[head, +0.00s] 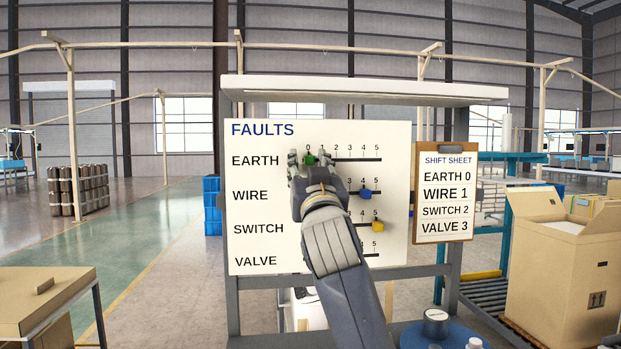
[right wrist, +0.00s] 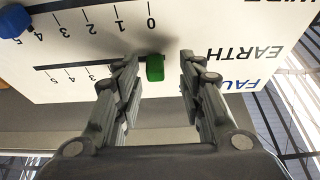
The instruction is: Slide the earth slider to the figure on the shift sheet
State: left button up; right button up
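The FAULTS board (head: 262,212) has rows EARTH, WIRE, SWITCH and VALVE, with scales up to 5. The green earth slider (head: 310,159) is at about 0, the left end of its row. The shift sheet (head: 444,225) on a clipboard reads EARTH 0, WIRE 1, SWITCH 2, VALVE 3. My right gripper (head: 309,158) is at the earth slider. In the right wrist view the fingers (right wrist: 159,62) are open, one on each side of the green slider (right wrist: 155,68), with visible gaps. My left gripper is not in view.
The blue wire slider (head: 365,191) is at about 4, below right of my gripper. The yellow switch slider (head: 377,226) is near 5. My right arm hides part of the lower rows; the valve slider does not show. A shelf (head: 365,91) overhangs the board.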

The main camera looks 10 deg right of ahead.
jog(key=v, duration=1.1)
jog(key=shift+s+a+f, duration=0.2)
jog(key=shift+s, duration=0.1)
